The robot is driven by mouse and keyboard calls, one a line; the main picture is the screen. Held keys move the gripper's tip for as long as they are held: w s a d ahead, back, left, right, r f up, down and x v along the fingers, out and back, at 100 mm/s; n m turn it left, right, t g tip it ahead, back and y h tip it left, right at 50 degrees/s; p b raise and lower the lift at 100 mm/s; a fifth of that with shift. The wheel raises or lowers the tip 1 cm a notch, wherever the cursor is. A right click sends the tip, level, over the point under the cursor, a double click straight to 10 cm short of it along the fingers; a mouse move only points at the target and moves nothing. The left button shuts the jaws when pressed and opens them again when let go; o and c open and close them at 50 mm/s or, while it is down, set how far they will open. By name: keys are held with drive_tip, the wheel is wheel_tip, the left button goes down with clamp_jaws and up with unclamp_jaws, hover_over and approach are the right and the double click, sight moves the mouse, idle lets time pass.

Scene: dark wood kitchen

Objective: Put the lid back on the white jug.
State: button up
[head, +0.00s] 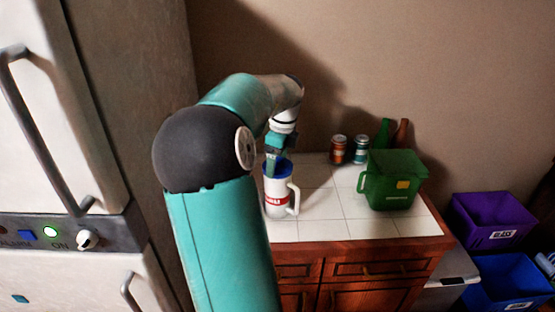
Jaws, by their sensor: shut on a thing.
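The white jug (278,200) stands upright on the tiled counter, with a red label on its front and its handle on the right. The blue lid (284,169) shows at the jug's mouth. My gripper (275,160) points down over the jug and is shut on the lid. The fingertips are small and partly hidden, and I cannot tell whether the lid is fully seated or just above the rim. My arm comes in from the front and covers the counter left of the jug.
A green container (392,182) stands to the right on the counter (332,228). An orange can (338,149), a teal can (360,149), a green bottle (383,134) and a brown bottle (402,134) stand behind. Purple (492,220) and blue bins (505,285) are at right; a fridge (75,120) is at left.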

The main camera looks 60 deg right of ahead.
drive_tip(key=o, duration=0.9)
drive_tip(key=shift+r, duration=3.5)
drive_tip(key=shift+c, duration=0.3)
clamp_jaws()
drive_tip(key=shift+f, duration=0.45)
